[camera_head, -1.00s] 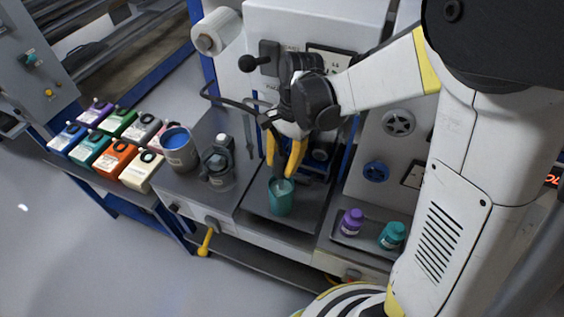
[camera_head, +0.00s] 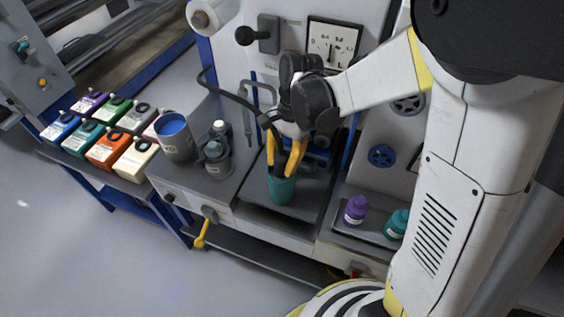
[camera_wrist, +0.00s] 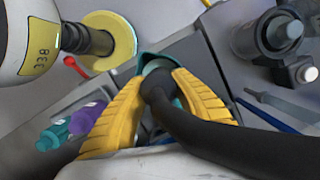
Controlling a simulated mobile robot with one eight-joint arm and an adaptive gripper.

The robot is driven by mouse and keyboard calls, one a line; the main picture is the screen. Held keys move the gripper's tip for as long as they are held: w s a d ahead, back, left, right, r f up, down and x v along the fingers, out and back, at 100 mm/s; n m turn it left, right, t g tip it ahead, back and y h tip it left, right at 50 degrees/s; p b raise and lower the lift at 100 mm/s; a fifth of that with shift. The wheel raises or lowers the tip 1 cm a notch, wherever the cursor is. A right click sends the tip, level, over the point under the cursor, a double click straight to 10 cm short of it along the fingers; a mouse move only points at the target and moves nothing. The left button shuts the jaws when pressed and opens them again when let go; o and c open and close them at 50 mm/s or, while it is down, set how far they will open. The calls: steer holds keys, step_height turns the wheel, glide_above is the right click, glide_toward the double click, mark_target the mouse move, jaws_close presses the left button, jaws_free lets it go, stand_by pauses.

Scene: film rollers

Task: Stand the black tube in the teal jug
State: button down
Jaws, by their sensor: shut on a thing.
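The teal jug (camera_head: 281,192) stands upright on the dark machine tray. In the wrist view its rim (camera_wrist: 158,58) shows just beyond my fingertips. My gripper (camera_head: 281,173) points down at the jug's mouth, its yellow fingers shut on the black tube (camera_head: 232,97). In the wrist view the tube (camera_wrist: 210,135) passes between the fingers (camera_wrist: 163,92), and its end is over or inside the jug's mouth. I cannot tell how deep the end reaches. The tube's other part curves away to the left of the machine front.
A blue-filled can (camera_head: 178,143) and a grey bottle-like part (camera_head: 216,152) stand left of the jug. Several coloured containers (camera_head: 109,150) sit on the left shelf. A gauge (camera_head: 333,45) is behind.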

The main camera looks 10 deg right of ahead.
stand_by(0.4)
steer(key=c, duration=1.1)
jaws_free()
steer(key=shift+o, duration=0.2)
